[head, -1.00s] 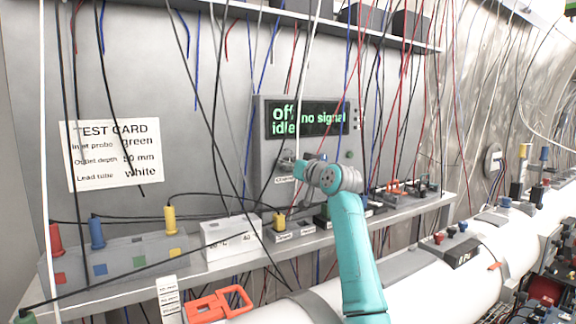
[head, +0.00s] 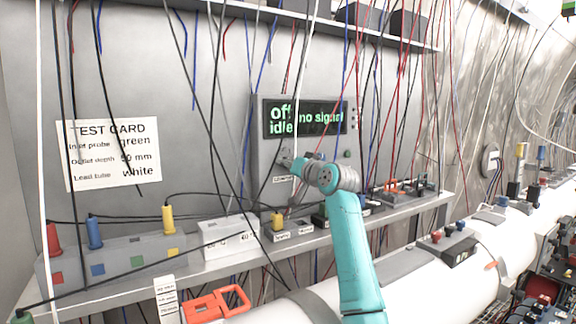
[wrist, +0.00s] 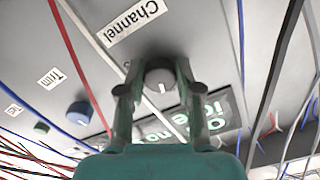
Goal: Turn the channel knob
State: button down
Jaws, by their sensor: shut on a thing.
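The channel knob (wrist: 160,82) is a dark grey dial with a white pointer line, below the "Channel" label (wrist: 133,22) in the wrist view. My gripper (wrist: 156,80) has its two fingers on either side of the knob and is shut on it. In the head view my gripper (head: 296,165) is at the lower left of the grey instrument panel (head: 262,130), and the arm hides most of the knob there. The panel's screen (head: 306,118) reads "off", "idle" and "no signal".
A blue knob (wrist: 80,112) labelled "Trim" sits beside the channel knob. Many hanging wires cross in front of the panel. The shelf below holds a white box (head: 228,238) and a grey block with red, blue and yellow plugs (head: 115,262). A test card (head: 112,153) hangs at left.

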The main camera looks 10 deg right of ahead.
jog(key=shift+m, duration=2.2)
jog(key=c, duration=0.8)
grip_release()
jog(key=shift+o, duration=0.2)
jog(key=v, duration=0.7)
jog(key=shift+s, duration=0.2)
jog(key=shift+s, duration=0.1)
